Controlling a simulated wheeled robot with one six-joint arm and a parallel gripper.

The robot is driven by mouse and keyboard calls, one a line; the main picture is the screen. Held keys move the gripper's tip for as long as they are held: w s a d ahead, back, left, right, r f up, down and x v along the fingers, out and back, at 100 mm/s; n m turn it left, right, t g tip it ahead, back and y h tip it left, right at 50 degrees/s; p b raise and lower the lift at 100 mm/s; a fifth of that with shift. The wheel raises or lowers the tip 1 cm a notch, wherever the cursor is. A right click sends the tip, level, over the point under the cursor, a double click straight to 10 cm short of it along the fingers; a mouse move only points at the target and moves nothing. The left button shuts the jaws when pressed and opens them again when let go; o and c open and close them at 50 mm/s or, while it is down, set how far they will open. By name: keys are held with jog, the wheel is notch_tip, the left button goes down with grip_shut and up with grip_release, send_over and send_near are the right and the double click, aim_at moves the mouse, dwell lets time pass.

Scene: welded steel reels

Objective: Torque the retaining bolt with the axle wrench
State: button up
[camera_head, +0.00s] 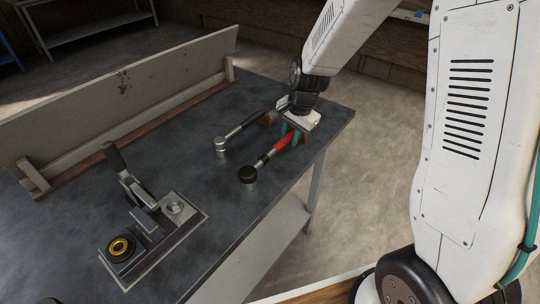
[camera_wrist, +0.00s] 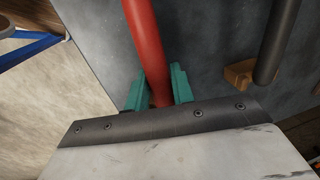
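A wrench with a red handle (camera_head: 284,143) and a dark round head (camera_head: 248,174) lies low over the grey table. My gripper (camera_head: 292,134) is around its handle near the rear end. In the wrist view its teal fingers (camera_wrist: 159,90) press close on both sides of the red handle (camera_wrist: 145,40), with no clear gap. A second wrench with a dark handle (camera_head: 242,125) and silver head (camera_head: 221,145) lies beside it. A fixture plate (camera_head: 187,236) at the near left carries a silver round fitting (camera_head: 174,206) and a black block with a gold ring (camera_head: 120,246). I cannot tell which holds the retaining bolt.
A black lever handle (camera_head: 115,158) rises from the fixture. A long upright board (camera_head: 120,95) lines the table's far left side. A brown block (camera_wrist: 240,74) supports the second wrench's handle. The grey table top (camera_head: 215,195) is clear between the wrenches and the fixture.

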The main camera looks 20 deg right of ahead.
jog(key=shift+r, duration=3.55)
grip_shut()
jog(key=shift+s, duration=0.1)
jog(key=s+r, duration=1.2)
jog(key=s, duration=0.3)
